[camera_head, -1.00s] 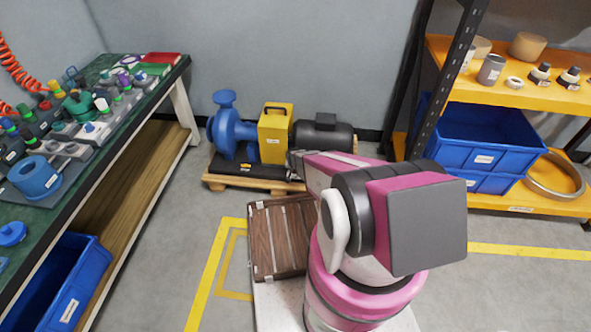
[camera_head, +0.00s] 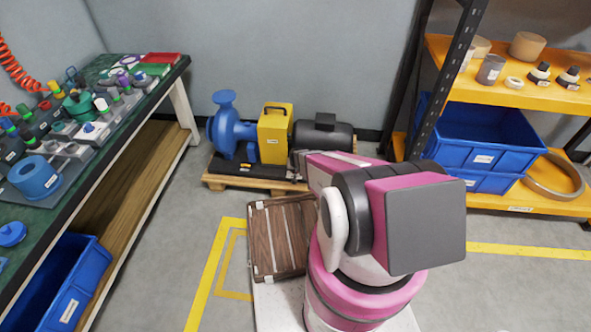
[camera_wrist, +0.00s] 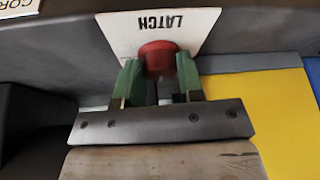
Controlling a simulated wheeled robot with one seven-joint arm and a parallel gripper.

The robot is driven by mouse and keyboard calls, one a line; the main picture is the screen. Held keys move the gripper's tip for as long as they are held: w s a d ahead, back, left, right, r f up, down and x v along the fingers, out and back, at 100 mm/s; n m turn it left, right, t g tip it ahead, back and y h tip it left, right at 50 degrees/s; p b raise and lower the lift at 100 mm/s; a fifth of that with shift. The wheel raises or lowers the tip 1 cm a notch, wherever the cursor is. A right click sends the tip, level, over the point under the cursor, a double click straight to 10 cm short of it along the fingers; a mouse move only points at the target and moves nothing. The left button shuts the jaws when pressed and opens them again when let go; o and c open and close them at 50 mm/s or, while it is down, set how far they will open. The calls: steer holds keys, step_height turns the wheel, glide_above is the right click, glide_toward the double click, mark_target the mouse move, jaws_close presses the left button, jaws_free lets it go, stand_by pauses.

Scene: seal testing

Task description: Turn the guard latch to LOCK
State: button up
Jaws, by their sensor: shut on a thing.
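The guard latch is a red knob (camera_wrist: 158,60) in front of a white plate marked LATCH (camera_wrist: 190,28), seen upside down in the wrist view. My gripper (camera_wrist: 159,76) has its green fingers on either side of the red knob and is shut on it. Which way the latch points cannot be told, and no LOCK mark can be read. In the head view the yellow guard (camera_head: 274,135) stands between the blue pump (camera_head: 229,130) and the dark motor (camera_head: 323,134). My arm hides the gripper and the latch there.
The pump set rests on a wooden pallet (camera_head: 215,181) by the wall. A brown case (camera_head: 281,240) lies in front of it. A green-topped bench (camera_head: 105,140) stands left, and an orange shelf with blue bins (camera_head: 490,135) right. Grey floor between bench and pallet is clear.

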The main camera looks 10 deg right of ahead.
steer(key=o, duration=0.7)
steer(key=shift+f, duration=0.1)
steer(key=shift+c, duration=0.2)
steer(key=v, duration=1)
steer(key=shift+r, duration=0.4)
steer(key=shift+s, duration=0.1)
steer(key=s+r+g, duration=0.1)
steer(key=s+r, duration=0.4)
steer(key=r, duration=0.4)
steer(key=s+r+g, duration=0.2)
steer(key=s+r, duration=0.4)
steer(key=r, duration=0.4)
steer(key=s+r+n+g, duration=0.1)
steer(key=s+r, duration=0.5)
steer(key=r, duration=0.4)
steer(key=shift+a, duration=0.15)
